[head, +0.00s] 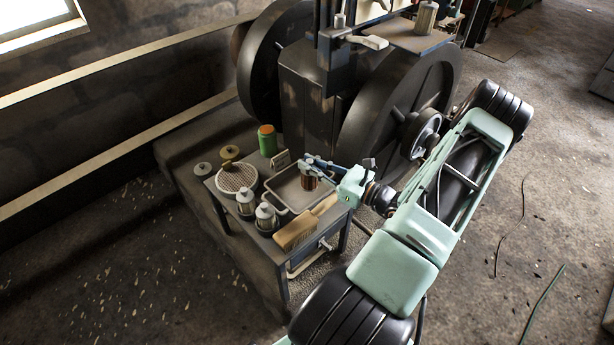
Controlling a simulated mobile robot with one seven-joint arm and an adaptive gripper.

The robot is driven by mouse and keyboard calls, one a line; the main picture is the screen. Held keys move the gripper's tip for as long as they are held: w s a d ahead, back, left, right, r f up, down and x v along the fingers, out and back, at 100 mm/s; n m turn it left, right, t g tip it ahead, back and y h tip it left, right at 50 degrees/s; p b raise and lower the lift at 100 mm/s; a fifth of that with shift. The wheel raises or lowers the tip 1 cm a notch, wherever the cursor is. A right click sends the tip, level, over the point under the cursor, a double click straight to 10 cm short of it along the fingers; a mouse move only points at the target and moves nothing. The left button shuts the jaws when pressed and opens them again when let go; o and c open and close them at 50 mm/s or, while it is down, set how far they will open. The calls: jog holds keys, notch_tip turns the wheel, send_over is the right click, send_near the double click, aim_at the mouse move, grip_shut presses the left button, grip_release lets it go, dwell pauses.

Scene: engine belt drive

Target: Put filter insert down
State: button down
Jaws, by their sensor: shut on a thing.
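My gripper (312,170) is over the small work table (262,226), near its back right. It is shut on a small copper-brown cylinder, which I take to be the filter insert (309,183). The insert looks upright and is partly covered by the fingers. It is over a shallow grey metal tray (283,186). I cannot tell whether its lower end touches the tray floor or hangs just above it.
A round mesh-topped dish (236,178), metal canisters (266,217), a green container (267,140) and a tan wooden block (303,224) crowd the table. A large black flywheel (385,115) of the engine stands close behind my arm.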

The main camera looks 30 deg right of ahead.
aim_at(307, 174)
jog(key=shift+w+a+f+b, duration=0.2)
jog(key=shift+f+b, duration=0.1)
jog(key=shift+f, duration=0.75)
jog(key=shift+w+a+f+b, duration=0.15)
jog(key=shift+f+b, duration=0.1)
jog(key=shift+f, duration=0.75)
jog(key=shift+s, duration=0.1)
jog(key=shift+f, duration=0.2)
jog(key=c, duration=1.9)
grip_release()
jog(key=shift+r, duration=0.25)
jog(key=p+v, duration=0.1)
jog(key=v, duration=1.1)
